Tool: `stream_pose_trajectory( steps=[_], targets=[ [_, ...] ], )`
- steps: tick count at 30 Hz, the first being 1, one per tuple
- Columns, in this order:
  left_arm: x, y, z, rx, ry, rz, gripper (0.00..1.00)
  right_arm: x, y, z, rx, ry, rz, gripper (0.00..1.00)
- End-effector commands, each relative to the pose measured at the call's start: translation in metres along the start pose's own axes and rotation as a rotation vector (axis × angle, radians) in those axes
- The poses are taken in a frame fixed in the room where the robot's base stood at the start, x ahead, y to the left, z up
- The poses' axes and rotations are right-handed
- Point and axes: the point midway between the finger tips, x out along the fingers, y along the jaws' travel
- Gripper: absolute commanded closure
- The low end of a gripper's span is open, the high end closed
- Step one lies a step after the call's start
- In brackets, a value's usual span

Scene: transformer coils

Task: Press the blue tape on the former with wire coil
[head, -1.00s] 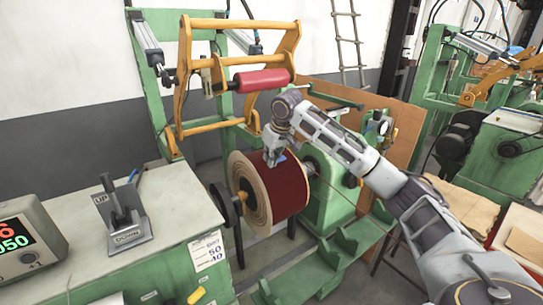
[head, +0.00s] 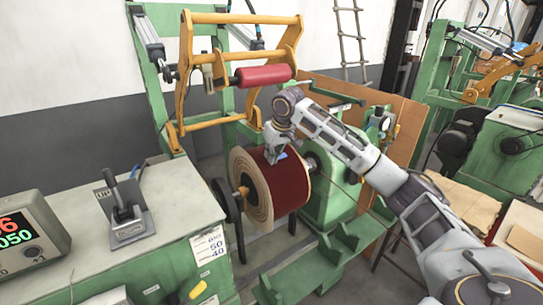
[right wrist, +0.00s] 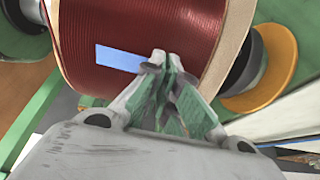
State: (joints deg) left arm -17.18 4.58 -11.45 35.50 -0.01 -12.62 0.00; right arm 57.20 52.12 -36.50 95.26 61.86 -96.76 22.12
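The former with wire coil (head: 290,190) is a drum of dark red wire with pale flanges, mounted on the green winding machine. The blue tape (right wrist: 118,58) is a small strip lying on the wire; in the head view a bit of it (head: 282,156) shows beside the gripper. My right gripper (right wrist: 166,62) is shut and empty, with its fingertips at the coil surface just right of the tape's end. In the head view it (head: 271,160) points down onto the top of the coil. Whether the fingertips touch the wire I cannot tell. My left gripper is not in view.
A red roller (head: 265,76) on a yellow frame (head: 187,75) stands above and behind the coil. A green bench with a lever box (head: 127,218) and a display (head: 28,238) is at left. Green stepped brackets (head: 335,250) lie below the coil.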

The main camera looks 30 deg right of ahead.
Motion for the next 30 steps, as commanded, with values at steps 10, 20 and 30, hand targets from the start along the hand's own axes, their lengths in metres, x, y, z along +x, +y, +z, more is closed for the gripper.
stream_pose_trajectory(
  steps=[10, 20, 30],
  targets=[
    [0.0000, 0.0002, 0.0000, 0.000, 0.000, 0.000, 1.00, 0.0029, -0.0001, 0.0011, 0.000, 0.000, 0.000, 1.00],
    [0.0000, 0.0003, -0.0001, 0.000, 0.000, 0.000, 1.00, 0.0046, -0.0001, 0.0019, 0.000, 0.000, 0.000, 1.00],
    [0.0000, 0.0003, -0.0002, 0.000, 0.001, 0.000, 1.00, 0.0063, -0.0004, 0.0026, 0.000, -0.002, 0.000, 1.00]
  ],
)
